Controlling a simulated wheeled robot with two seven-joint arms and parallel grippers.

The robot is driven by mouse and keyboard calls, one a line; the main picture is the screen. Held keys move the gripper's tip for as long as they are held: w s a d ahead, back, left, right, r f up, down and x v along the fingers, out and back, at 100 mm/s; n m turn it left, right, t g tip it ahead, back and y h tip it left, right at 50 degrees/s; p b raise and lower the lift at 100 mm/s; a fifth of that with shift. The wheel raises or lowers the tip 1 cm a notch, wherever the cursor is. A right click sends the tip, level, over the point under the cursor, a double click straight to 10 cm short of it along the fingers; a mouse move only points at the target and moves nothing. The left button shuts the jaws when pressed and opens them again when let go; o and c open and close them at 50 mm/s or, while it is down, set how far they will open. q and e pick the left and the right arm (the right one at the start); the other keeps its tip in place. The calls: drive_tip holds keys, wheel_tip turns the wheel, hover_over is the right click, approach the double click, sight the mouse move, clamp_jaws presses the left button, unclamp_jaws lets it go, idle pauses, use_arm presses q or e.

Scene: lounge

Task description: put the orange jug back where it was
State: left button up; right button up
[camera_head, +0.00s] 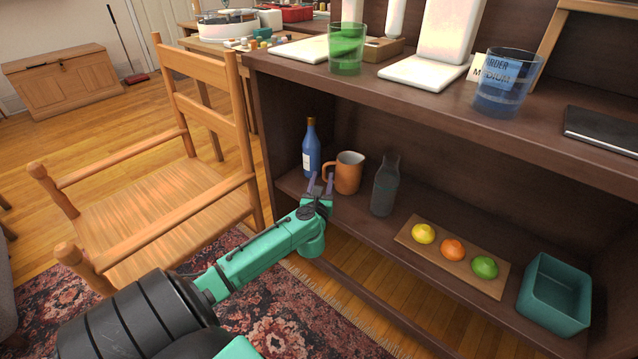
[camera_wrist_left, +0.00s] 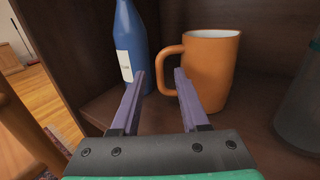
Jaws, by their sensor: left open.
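The orange jug (camera_head: 348,174) stands upright on the lower shelf (camera_head: 338,211), between a blue bottle (camera_head: 311,150) and a grey glass carafe (camera_head: 385,187). In the left wrist view the jug (camera_wrist_left: 214,62) shows its handle on the left side, facing the gap between my fingers. My left gripper (camera_head: 320,184) is open and empty at the front of the shelf, just before the jug. In the left wrist view its purple fingers (camera_wrist_left: 158,88) are spread, with the handle beyond them; whether the right finger touches the jug I cannot tell. My right gripper is not in view.
The bottle (camera_wrist_left: 131,45) stands close on the left. To the right on the shelf are a board (camera_head: 470,266) with yellow, orange and green fruit and a teal bin (camera_head: 555,294). The upper shelf top (camera_head: 430,108) lies above. A wooden chair (camera_head: 165,190) stands left.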

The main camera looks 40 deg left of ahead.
use_arm(q)
drive_tip(key=p+v, duration=0.2)
drive_tip(key=v, duration=0.6)
drive_tip(key=s+d+f+m+h, duration=0.2)
drive_tip(key=d+m+h, duration=0.6)
drive_tip(key=d+m, duration=0.65)
drive_tip(key=s+d+f+m+h, duration=0.2)
drive_tip(key=d+m+h, duration=0.8)
drive_tip(key=m, duration=0.7)
drive_tip(key=s+d+f+m+g+y, duration=0.2)
drive_tip(key=s+f+m+g+y, duration=0.1)
drive_tip(key=s+f+m+g, duration=0.5)
drive_tip(key=s+m, duration=0.3)
drive_tip(key=m, duration=0.3)
drive_tip(key=shift+s+f+g+y, duration=0.25)
drive_tip(key=shift+f+g+y, duration=0.05)
drive_tip(key=shift+y, duration=0.1)
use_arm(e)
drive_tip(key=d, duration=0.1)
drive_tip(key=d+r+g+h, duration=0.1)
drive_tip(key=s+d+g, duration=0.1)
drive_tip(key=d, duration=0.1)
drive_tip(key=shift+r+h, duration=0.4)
use_arm(q)
drive_tip(key=shift+d, duration=0.1)
